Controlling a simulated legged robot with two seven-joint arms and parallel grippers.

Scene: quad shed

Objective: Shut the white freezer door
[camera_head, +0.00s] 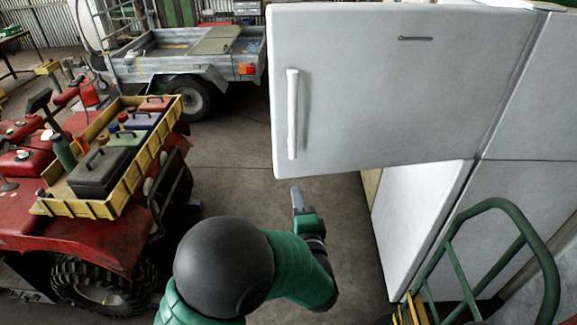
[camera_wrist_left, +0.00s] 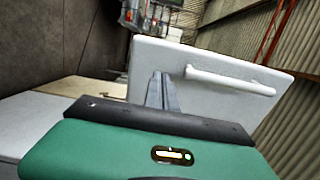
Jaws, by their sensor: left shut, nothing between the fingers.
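The white freezer door (camera_head: 400,100) is the large upper panel at the right of the head view. It stands swung open from the white freezer body (camera_head: 545,100), its outer face towards me, with a white bar handle (camera_head: 292,113) near its left edge. A lower white panel (camera_head: 420,215) shows beneath it. My left gripper (camera_head: 297,192) appears just below the door's lower left corner, shut and empty. In the left wrist view its fingertips (camera_wrist_left: 162,76) overlap the door (camera_wrist_left: 205,62), left of the handle (camera_wrist_left: 230,80); I cannot tell whether they touch. My right gripper is out of view.
A green hand truck (camera_head: 520,240) stands at the lower right before the freezer. A red quad bike (camera_head: 90,235) with a yellow tray (camera_head: 100,208) of boxes is at the left. A grey trailer (camera_head: 185,65) stands behind. Bare floor (camera_head: 235,155) lies between quad and door.

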